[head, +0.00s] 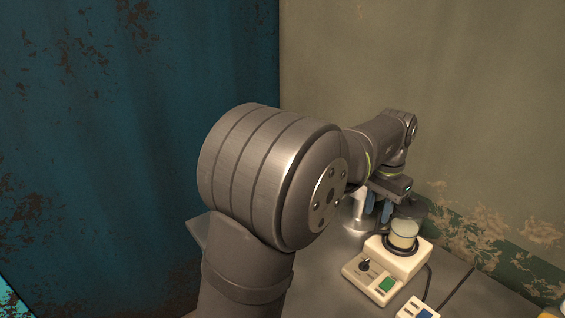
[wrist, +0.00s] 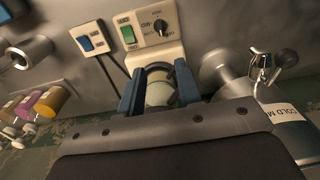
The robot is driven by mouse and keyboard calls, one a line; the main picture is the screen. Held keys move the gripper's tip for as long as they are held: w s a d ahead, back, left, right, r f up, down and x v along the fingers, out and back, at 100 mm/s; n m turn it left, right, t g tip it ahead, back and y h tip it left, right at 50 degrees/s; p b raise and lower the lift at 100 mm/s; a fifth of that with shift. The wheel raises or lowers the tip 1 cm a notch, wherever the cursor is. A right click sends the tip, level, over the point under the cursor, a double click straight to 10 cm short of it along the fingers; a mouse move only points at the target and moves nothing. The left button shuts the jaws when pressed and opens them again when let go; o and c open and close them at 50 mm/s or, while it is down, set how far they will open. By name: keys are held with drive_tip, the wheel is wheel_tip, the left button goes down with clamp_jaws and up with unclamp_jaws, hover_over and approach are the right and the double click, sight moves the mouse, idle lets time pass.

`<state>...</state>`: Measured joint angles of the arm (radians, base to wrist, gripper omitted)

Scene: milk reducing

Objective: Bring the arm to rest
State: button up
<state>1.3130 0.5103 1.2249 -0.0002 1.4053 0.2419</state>
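My gripper (head: 379,214) hangs at the end of my arm, beside and a little above a glass beaker with pale contents (head: 404,232). The beaker stands on a cream hot plate (head: 412,263) with a green switch and a dark dial. In the wrist view my gripper's two blue fingers (wrist: 158,92) are spread apart, with the beaker (wrist: 160,92) showing in the gap between them. I see no clear contact between fingers and glass. My gripper's body hides the lower part of the wrist view.
A steel container with a tap and a "COLD M" label (wrist: 285,112) stands close by the hot plate. A switch box with a blue switch (head: 417,309) and cables lie near. Bottles with pink and yellow parts (wrist: 45,100) are at left in the wrist view. Walls stand behind.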

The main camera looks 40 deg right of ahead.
sight(365, 261)
wheel_tip(365, 261, down, 18)
drive_tip(key=shift+r, duration=0.2)
idle(0.5)
drive_tip(key=shift+r, duration=0.1)
